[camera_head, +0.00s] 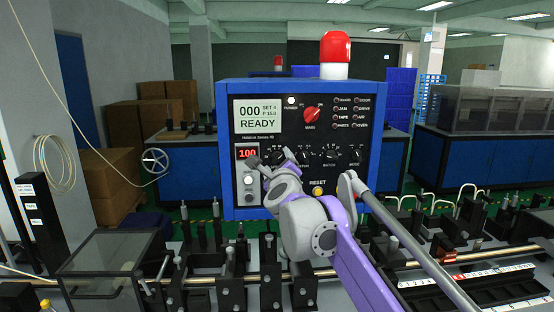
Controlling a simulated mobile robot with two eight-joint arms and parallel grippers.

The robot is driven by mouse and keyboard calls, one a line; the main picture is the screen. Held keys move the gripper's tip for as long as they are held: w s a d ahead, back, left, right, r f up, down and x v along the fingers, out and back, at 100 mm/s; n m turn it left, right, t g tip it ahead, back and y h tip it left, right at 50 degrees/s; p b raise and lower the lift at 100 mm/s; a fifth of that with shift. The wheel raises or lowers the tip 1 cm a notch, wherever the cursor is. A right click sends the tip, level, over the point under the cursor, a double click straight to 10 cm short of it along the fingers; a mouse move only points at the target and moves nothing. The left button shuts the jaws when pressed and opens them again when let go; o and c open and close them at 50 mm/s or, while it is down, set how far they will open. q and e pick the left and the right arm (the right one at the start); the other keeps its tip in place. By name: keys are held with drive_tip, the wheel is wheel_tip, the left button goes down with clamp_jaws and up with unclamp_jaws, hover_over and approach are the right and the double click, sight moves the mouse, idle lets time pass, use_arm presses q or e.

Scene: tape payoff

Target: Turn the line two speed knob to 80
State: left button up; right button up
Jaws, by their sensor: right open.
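A blue-framed control box with a black panel (345,185) stands upright in the middle of the head view. A row of black knobs crosses it, with a batch knob (330,157) and a mode knob (354,157) at the right. The leftmost knobs are partly covered by my right gripper, and I cannot read which one is the line two speed knob. A small red display (247,152) reads 100. My right gripper (271,162) is open in front of the panel's left knobs; contact cannot be told. My left gripper is out of view.
A white screen (258,114) reads 000 and READY. A red main knob (311,114) sits above the row and a yellow reset button (318,190) below it. A red beacon (334,48) tops the box. Brass rods and black brackets (230,280) crowd the bench in front.

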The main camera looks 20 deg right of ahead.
drive_tip(key=shift+x, duration=1)
clamp_jaws()
